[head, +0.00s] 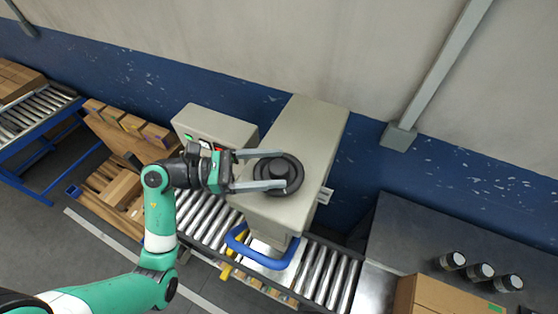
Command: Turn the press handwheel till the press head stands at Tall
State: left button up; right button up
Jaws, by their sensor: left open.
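The press handwheel (294,168) is a black ring with a round hub, lying on top of the beige press housing (320,130). My left gripper (284,169) reaches in from the left, its two grey fingers apart over the wheel. One finger lies across the far part of the rim and the other across the near part, with the hub between them. I cannot tell whether the fingers touch the wheel. My right gripper is out of view.
A blue bar handle (262,258) juts out at the press's front, above the roller conveyor (320,272). A beige control box (215,127) stands left of the press.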

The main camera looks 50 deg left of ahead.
pick_arm(q)
jog(key=shift+x, duration=0.95)
grip_shut()
jog(key=shift+a+f+m+g+h+b, duration=0.1)
jog(key=shift+f+m+g+h+b, duration=0.15)
jog(key=shift+m+g+h+b, duration=0.75)
jog(key=m+g+h+b, duration=0.4)
jog(key=g+b, duration=0.2)
jog(key=b, duration=0.2)
jog(key=shift+m+b, duration=0.3)
jog(key=shift+b, duration=0.1)
jog(key=shift+r+m+g+h+b, duration=0.2)
jog(key=shift+m+g+h+b, duration=0.3)
jog(key=shift+m+g+b, duration=0.35)
jog(key=shift+g, duration=0.25)
